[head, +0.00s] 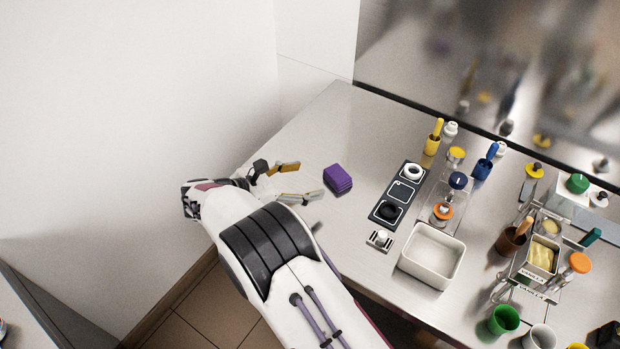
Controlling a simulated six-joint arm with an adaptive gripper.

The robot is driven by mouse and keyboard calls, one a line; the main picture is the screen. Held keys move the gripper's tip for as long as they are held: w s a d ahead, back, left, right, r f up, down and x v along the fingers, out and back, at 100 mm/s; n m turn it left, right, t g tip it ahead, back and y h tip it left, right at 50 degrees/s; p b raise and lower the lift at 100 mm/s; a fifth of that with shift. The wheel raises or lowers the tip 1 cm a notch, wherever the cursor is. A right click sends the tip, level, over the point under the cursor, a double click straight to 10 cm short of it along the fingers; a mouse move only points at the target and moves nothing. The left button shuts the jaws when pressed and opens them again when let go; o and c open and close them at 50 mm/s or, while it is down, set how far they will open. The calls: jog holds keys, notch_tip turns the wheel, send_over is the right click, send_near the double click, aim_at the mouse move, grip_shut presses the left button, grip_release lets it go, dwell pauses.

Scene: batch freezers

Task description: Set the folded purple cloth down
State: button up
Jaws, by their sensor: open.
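The folded purple cloth (338,179) lies on the steel counter (330,120), in the left part of the worktop. It looks like a small, thick stack of folded layers. My gripper (312,181) is just left of the cloth. Its two fingers are spread apart, one toward the back and one toward the front, with nothing between them. The fingertips point toward the cloth and appear clear of it. My arm covers the counter's front left edge.
Right of the cloth is a dark panel (398,193) with a white ring and a black ring. The counter behind the cloth is clear.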

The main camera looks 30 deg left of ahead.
dwell(0.8)
jog(key=w+d+r+n+t+y, duration=0.1)
jog(key=w+d+r+n+y, duration=0.15)
jog(key=w+r+n, duration=0.5)
jog(key=w+d+r+n+t+y, duration=0.15)
jog(key=w+r+y, duration=0.25)
jog(key=w+r, duration=0.8)
jog(key=s+d+r+n+g+y, duration=0.1)
jog(key=d+r+n+y, duration=0.1)
jog(key=d+r+n, duration=0.55)
jog(key=s+d+r+n+g+y, duration=0.1)
jog(key=s+d+r+n+y, duration=0.3)
jog(key=r, duration=0.6)
jog(key=s+d+r+n+g, duration=0.1)
jog(key=s+d+n, duration=0.3)
jog(key=d+n, duration=0.4)
jog(key=s+d+f+n+g+h, duration=0.2)
jog(key=s+d+f+n, duration=0.2)
jog(key=s+d, duration=0.6)
jog(key=s+d+f+n+g+h, duration=0.2)
jog(key=s+d+f+n, duration=0.2)
jog(key=s+d, duration=0.6)
jog(key=s+d+f+n+g+h, duration=0.2)
jog(key=s+d+f, duration=0.4)
jog(key=s+d, duration=0.4)
jog(key=shift+s+n+h, duration=0.5)
jog(key=shift+n+h, duration=0.05)
jog(key=shift+n, duration=0.5)
jog(key=shift+a+f+g, duration=0.1)
jog(key=shift+g, duration=0.15)
